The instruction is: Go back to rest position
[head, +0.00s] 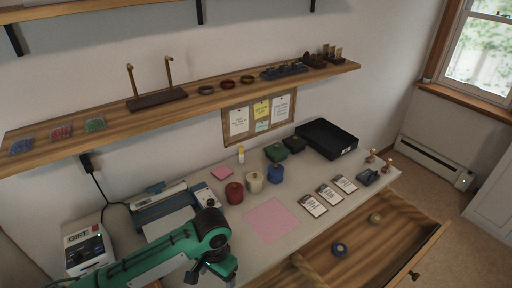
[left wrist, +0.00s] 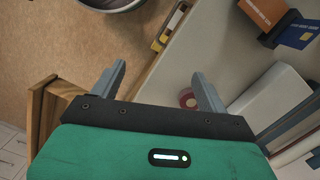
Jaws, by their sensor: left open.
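My left arm is green and reaches in from the lower left of the head view. Its gripper (head: 222,270) is at the bottom edge there, in front of the desk, and its fingertips are hard to make out. In the left wrist view the two grey fingers of the left gripper (left wrist: 162,78) stand wide apart with nothing held between them. My right gripper is in neither view.
The desk (head: 220,228) carries a printer-like device, a GIFT box (head: 88,250), red, cream and blue jars, a black tray (head: 327,138) and cards. A wall shelf (head: 215,98) spans above.

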